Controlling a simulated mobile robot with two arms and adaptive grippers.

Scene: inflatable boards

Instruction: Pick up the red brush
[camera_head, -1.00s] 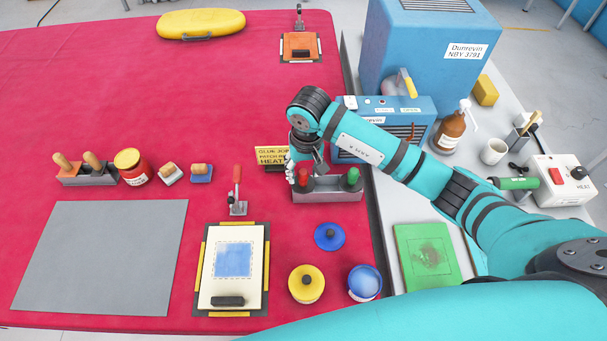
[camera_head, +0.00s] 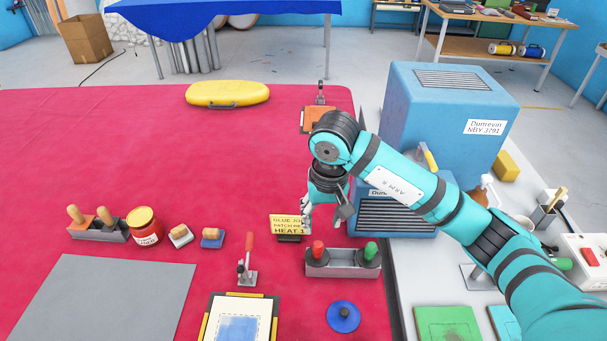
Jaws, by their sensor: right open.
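The red brush (camera_head: 318,251) stands upright in a grey holder (camera_head: 343,271), with its red handle showing and its lower end hidden in the holder. A green-handled brush (camera_head: 371,252) stands in the same holder to its right. My right gripper (camera_head: 321,222) is open and empty, pointing down, just beyond the holder in the picture and beside the yellow sign. It appears apart from the red handle; its exact height is hard to tell. My left gripper is out of view.
A yellow sign (camera_head: 288,226) stands left of my gripper, and a blue machine (camera_head: 398,217) stands close on the right. A red-handled toggle clamp (camera_head: 248,262) is left of the holder. A blue lid (camera_head: 343,316) lies in front.

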